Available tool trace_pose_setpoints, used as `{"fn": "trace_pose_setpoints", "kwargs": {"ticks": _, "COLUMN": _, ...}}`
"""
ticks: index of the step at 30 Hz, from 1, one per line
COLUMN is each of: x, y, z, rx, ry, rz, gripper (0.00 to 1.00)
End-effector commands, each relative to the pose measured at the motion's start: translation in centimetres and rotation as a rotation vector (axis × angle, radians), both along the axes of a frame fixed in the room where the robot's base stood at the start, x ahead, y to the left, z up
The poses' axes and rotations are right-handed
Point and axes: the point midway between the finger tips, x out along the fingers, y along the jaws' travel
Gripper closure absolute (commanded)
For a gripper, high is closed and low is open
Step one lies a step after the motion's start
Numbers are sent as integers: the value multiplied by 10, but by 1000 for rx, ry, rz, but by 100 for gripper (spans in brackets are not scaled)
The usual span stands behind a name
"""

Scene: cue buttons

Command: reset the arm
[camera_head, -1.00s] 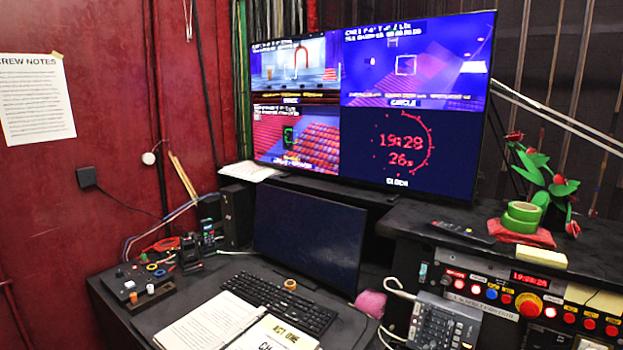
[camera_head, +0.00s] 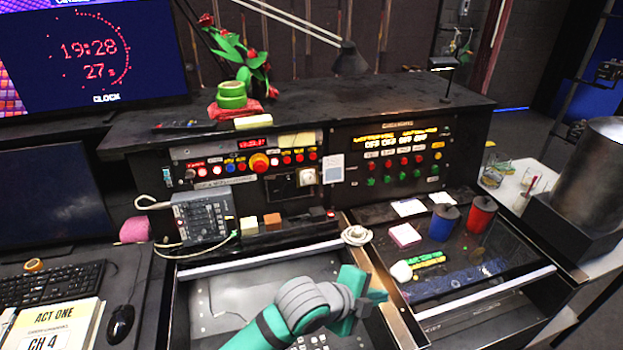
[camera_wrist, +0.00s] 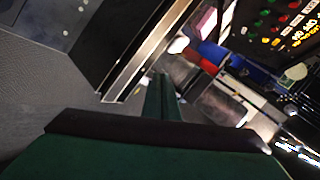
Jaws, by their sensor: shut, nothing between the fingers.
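My green and grey arm reaches up from the bottom of the head view. My gripper (camera_head: 362,290) is shut and empty above the divider between the open left drawer and the right compartment. In the wrist view, its green fingers (camera_wrist: 162,98) are together with nothing between them. The right panel (camera_head: 400,155) has rows of red and green buttons. My gripper is well in front of both panels and touches no button.
A coil of pale cord (camera_head: 357,235) lies just behind my gripper. Blue (camera_head: 443,222) and red (camera_head: 480,214) cans stand to the right, near a pink note block (camera_head: 404,235). A grey mixer (camera_head: 203,217) and a keyboard (camera_head: 50,288) are at left.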

Motion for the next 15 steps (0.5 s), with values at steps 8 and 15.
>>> {"fn": "trace_pose_setpoints", "kwargs": {"ticks": 8, "x": 14, "y": -69, "z": 83, "rx": -423, "ry": -58, "rz": 99, "gripper": 100}}
{"fn": "trace_pose_setpoints", "kwargs": {"ticks": 15, "x": 21, "y": -84, "z": 135, "rx": -761, "ry": -50, "rz": 215, "gripper": 100}}
